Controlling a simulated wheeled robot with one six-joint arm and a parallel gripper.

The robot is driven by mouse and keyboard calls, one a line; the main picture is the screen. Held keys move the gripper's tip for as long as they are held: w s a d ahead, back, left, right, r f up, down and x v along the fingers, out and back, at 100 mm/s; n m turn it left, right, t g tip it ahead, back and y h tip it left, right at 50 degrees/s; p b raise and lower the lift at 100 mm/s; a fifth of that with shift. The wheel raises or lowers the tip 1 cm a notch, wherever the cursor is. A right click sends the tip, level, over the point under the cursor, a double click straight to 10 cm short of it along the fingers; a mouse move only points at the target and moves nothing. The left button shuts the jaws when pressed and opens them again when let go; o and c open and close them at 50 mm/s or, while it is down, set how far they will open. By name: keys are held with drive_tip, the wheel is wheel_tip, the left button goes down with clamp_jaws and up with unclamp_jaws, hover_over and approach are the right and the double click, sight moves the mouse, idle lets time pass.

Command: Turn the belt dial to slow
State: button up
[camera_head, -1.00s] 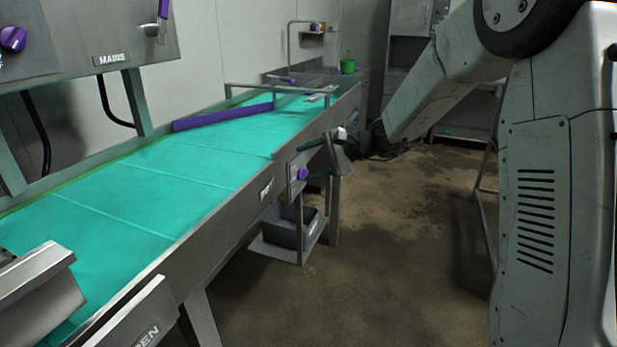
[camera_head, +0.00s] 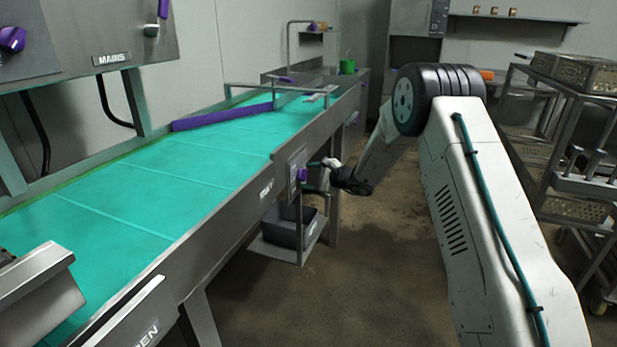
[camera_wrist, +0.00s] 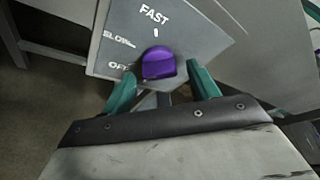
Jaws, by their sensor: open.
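The purple belt dial (camera_head: 302,174) sits on a small grey panel (camera_head: 293,160) on the side of the conveyor. In the wrist view the dial (camera_wrist: 158,63) is seen close up, with FAST printed above it, SLOW at upper left and OFF at lower left. A short white mark stands between the dial and FAST; I cannot tell which label the dial points to. My gripper (camera_wrist: 161,72) is open, its green fingers on either side of the dial. I cannot tell whether they touch it. In the head view my gripper (camera_head: 322,164) is just right of the dial.
The teal conveyor belt (camera_head: 130,195) runs along the left, with a purple guide bar (camera_head: 222,117) across it. A grey bin (camera_head: 290,227) is on a shelf below the dial. A metal trolley (camera_head: 515,120) stands at right. The floor between is clear.

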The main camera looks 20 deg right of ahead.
drive_tip(key=shift+w+a+f, duration=0.1)
drive_tip(key=shift+w+a, duration=0.2)
drive_tip(key=shift+w, duration=0.1)
drive_tip(key=c, duration=1)
drive_tip(key=shift+w+d+m+g+y, duration=0.1)
drive_tip(key=shift+m+g+y, duration=0.4)
drive_tip(key=shift+m+g, duration=0.9)
drive_tip(key=shift+d+m+g+y, duration=0.1)
drive_tip(key=shift+m+g+y, duration=0.5)
drive_tip(key=shift+m, duration=1.4)
drive_tip(key=shift+a, duration=0.1)
